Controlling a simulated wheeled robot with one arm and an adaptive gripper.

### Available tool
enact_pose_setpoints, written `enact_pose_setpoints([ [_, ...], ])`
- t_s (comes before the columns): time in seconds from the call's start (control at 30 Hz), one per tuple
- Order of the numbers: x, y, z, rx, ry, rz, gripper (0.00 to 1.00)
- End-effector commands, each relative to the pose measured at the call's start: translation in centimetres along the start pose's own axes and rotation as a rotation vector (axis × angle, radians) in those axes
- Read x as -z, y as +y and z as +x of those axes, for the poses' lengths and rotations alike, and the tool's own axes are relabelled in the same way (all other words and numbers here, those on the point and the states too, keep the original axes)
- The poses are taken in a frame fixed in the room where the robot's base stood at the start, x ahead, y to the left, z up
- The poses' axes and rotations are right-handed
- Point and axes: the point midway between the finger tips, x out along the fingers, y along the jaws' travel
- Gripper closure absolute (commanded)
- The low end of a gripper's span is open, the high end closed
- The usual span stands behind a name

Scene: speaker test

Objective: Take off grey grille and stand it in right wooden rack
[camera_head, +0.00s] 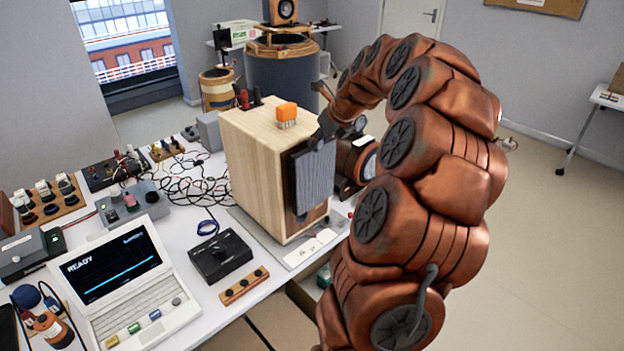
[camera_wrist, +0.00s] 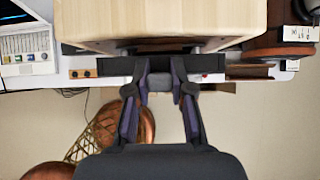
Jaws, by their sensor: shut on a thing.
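The grey grille (camera_head: 315,178) is a upright ribbed panel at the front face of the pale wooden speaker cabinet (camera_head: 250,165). My gripper (camera_head: 324,138) is at the grille's upper edge, shut on it. In the wrist view my gripper's fingers (camera_wrist: 160,80) close at the middle of the grille's dark top edge (camera_wrist: 105,67). A narrow gap with dark parts shows between grille and cabinet (camera_wrist: 160,18). The cabinet's lower front shows below the grille. I cannot make out the right wooden rack for certain; my arm covers much of that side.
An orange-handled brush (camera_head: 287,112) lies on the cabinet. A black control box (camera_head: 220,255), a wooden strip (camera_head: 244,285) and a laptop (camera_head: 117,275) stand to the left on the white table.

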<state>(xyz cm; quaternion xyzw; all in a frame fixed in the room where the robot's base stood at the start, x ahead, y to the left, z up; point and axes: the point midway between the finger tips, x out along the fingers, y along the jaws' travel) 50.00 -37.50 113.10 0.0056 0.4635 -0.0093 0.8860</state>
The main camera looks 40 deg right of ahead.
Motion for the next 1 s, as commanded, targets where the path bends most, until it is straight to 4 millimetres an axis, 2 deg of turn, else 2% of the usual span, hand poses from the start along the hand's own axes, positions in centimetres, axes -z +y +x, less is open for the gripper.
enact_pose_setpoints([
  [1.0,2.3,-0.1,-1.8,0.002,-0.003,0.000,1.00],
])
